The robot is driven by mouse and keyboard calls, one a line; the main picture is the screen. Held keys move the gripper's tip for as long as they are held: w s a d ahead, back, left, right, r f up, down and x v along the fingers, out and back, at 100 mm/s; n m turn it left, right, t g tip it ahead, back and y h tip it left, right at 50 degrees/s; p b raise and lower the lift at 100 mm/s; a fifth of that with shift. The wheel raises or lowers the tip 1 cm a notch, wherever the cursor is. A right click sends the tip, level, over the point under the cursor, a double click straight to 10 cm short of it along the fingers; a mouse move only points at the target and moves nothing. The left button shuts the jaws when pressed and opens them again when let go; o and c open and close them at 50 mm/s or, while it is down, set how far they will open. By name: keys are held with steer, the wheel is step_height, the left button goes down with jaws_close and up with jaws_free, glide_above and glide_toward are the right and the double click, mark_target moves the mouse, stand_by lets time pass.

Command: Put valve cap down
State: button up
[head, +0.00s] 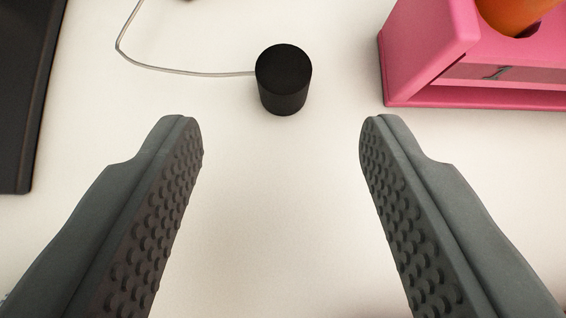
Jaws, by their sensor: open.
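The black cylindrical valve cap (284,80) stands upright on the white surface, a little above the picture's middle. A thin grey cord runs from its left side. My gripper (282,142) is open, with its two grey, studded fingers wide apart. Nothing is between the fingers. The cap stands beyond the fingertips, roughly centred between them and apart from both.
A pink shelf (430,50) stands at the upper right, with an orange object (515,14) in its top. A dark panel-like object (22,90) is at the left edge. The grey cord (165,66) curves to the upper left. The white surface (280,220) between the fingers is clear.

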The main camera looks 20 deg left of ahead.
steer(key=shift+v, duration=1.35)
steer(key=s+d+r+m+t+h, duration=0.1)
steer(key=s+d+r+t, duration=0.1)
steer(key=s+d, duration=0.3)
steer(key=s+d+r+m+t, duration=0.1)
steer(key=s+d+r+t, duration=0.2)
steer(key=s, duration=1)
steer(key=s+d+r+m+t+h, duration=0.1)
steer(key=s+d+r+t, duration=0.2)
steer(key=s, duration=0.7)
steer(key=d+r, duration=0.2)
steer(key=d, duration=0.2)
steer(key=shift+d+r+h, duration=0.25)
steer(key=shift+h, duration=0.05)
